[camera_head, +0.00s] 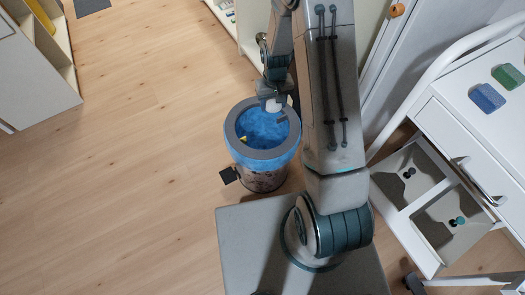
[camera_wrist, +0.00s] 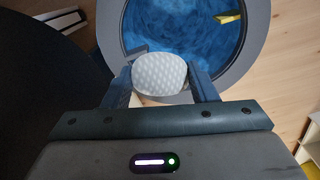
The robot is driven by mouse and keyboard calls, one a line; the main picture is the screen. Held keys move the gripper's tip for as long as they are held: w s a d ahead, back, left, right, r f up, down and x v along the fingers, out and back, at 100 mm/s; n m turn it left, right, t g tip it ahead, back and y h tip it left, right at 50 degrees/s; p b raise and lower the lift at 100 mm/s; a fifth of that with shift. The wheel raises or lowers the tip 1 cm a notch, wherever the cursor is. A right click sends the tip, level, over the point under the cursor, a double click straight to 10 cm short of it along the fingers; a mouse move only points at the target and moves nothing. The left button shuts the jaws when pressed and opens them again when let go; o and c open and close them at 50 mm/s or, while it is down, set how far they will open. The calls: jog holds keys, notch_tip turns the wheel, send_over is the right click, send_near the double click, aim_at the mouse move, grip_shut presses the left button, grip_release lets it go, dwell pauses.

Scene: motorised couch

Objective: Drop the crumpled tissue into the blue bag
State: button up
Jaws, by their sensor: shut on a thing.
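The crumpled tissue (camera_wrist: 161,74) is a white, dimpled lump between the two fingers of my gripper (camera_wrist: 163,82) in the wrist view. My gripper is shut on it. In the head view my gripper (camera_head: 273,103) is at the far rim of the bin, with the tissue a small pale patch there. The blue bag (camera_head: 262,124) lines a round bin with a grey rim (camera_head: 236,145). The bag also shows beyond the tissue in the wrist view (camera_wrist: 190,32). The exact height of the tissue above the bag is hard to tell.
A small yellow thing (camera_head: 243,139) is in the bag. A white table with drawers (camera_head: 455,130) stands at the right, holding blue and green pieces. A shelf (camera_head: 38,70) stands at the left. The wooden floor between is clear.

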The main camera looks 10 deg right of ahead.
notch_tip(320, 180, down, 4)
jog(key=b, duration=0.2)
jog(key=shift+f+b, duration=0.25)
jog(key=shift+b, duration=0.05)
jog(key=o, duration=1)
jog(key=shift+r, duration=0.1)
notch_tip(320, 180, up, 14)
jog(key=p, duration=0.3)
jog(key=shift+p, duration=0.4)
